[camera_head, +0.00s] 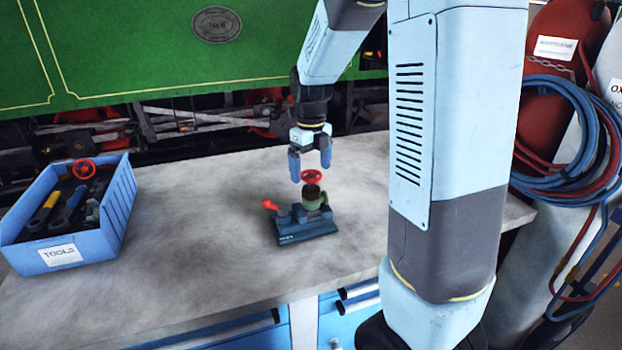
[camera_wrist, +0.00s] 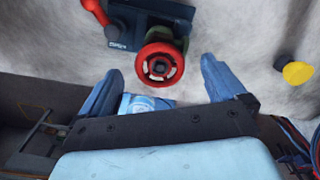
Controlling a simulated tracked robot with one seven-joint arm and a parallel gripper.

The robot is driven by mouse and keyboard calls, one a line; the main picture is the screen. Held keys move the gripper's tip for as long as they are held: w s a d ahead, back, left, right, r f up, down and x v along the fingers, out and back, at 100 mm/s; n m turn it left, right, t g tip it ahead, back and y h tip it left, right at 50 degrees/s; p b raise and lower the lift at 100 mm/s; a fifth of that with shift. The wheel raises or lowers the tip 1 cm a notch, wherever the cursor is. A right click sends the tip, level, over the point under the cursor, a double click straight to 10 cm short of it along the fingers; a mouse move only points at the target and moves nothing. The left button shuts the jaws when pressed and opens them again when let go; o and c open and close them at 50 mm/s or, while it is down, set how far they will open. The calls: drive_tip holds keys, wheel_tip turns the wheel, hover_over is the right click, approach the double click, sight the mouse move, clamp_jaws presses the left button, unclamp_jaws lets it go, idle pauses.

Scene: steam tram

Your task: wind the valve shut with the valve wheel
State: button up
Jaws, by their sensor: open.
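The red valve wheel (camera_head: 313,176) is over the top of a small green valve (camera_head: 318,202); whether it is seated on the stem I cannot tell. The valve stands upright in a dark blue vise (camera_head: 306,231) with a red handle (camera_head: 270,205) on the workbench. In the wrist view the wheel (camera_wrist: 148,76) is seen from above, near the gap between the fingertips, with the vise (camera_wrist: 150,15) beyond it. My gripper (camera_head: 310,158) points down, open and empty, just above the wheel. It also shows in the wrist view (camera_wrist: 160,70).
A blue tool crate (camera_head: 125,205) labelled TOOLS stands at the left of the bench (camera_head: 200,260), holding several tools and another red wheel (camera_head: 83,168). A yellow round knob (camera_wrist: 297,73) lies right in the wrist view. Bare bench separates crate and vise. Hoses (camera_head: 565,130) and cylinders are at right.

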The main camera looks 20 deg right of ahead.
drive_tip(key=shift+r, duration=1.55)
drive_tip(key=shift+s+r+n, duration=0.3)
drive_tip(key=shift+n, duration=0.1)
drive_tip(key=s+r+n+t, duration=0.2)
drive_tip(key=s+r+n, duration=0.3)
drive_tip(key=s+n, duration=0.6)
drive_tip(key=s+r+n+t, duration=0.3)
drive_tip(key=s+n, duration=0.8)
drive_tip(key=n, duration=0.8)
drive_tip(key=shift+s+a+r+n+t, duration=0.2)
drive_tip(key=shift+a+r+n+t, duration=0.1)
drive_tip(key=shift+r, duration=0.7)
